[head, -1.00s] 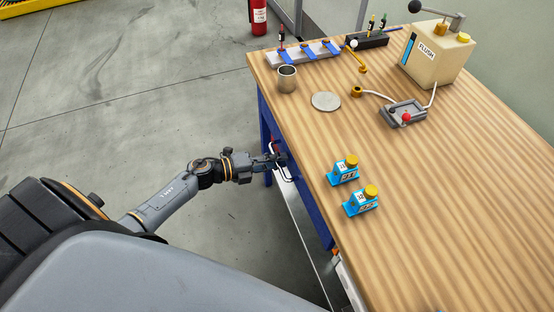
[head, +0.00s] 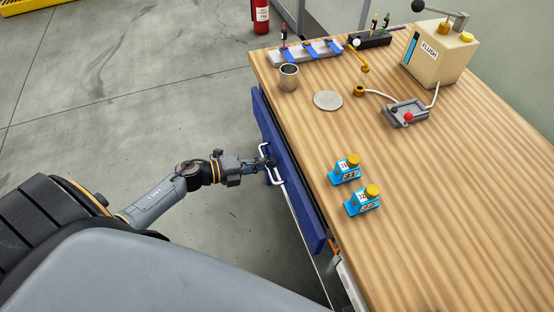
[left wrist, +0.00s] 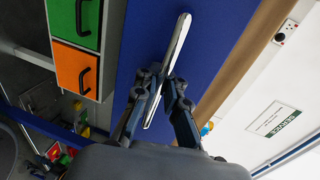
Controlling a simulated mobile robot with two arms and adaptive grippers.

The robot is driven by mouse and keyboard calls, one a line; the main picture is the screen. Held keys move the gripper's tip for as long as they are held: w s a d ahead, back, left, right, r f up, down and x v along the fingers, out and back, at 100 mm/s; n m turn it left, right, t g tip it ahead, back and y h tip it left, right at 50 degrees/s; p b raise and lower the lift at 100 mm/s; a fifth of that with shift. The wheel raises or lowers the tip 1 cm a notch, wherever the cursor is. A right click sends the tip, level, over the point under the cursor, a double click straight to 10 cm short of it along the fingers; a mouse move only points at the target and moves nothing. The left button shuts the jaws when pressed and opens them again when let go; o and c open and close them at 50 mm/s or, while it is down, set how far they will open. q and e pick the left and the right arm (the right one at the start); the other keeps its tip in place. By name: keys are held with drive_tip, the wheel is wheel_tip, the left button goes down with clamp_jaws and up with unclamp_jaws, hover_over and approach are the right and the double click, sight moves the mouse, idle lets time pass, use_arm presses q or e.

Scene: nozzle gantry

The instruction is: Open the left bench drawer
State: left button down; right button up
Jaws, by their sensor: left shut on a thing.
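The left bench drawer (head: 292,180) has a blue front that stands out a little from the edge of the wooden bench (head: 440,190). Its pale bar handle (head: 277,181) is on the front. My left gripper (head: 268,163) is shut on the handle. In the left wrist view my left gripper (left wrist: 160,92) has its fingers on both sides of the silver handle (left wrist: 176,45), against the blue drawer front (left wrist: 214,40). The inside of the drawer is hidden. My right gripper is not in view.
On the bench are two blue blocks with yellow caps (head: 345,169) (head: 362,200), a metal cup (head: 289,77), a round disc (head: 328,100), a grey tray (head: 405,113) and a FLUSH tank (head: 438,52). A fire extinguisher (head: 261,16) stands behind.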

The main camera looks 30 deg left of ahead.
use_arm(q)
drive_tip(key=f+v, duration=0.2)
drive_tip(key=v, duration=1.1)
drive_tip(key=f+v, duration=0.3)
drive_tip(key=v, duration=1)
drive_tip(key=shift+s+a+b, duration=0.35)
drive_tip(key=shift+s, duration=0.05)
drive_tip(key=shift+f, duration=0.1)
drive_tip(key=c, duration=1.7)
unclamp_jaws()
drive_tip(key=v, duration=1.2)
drive_tip(key=shift+f, duration=0.1)
drive_tip(key=shift+f, duration=0.1)
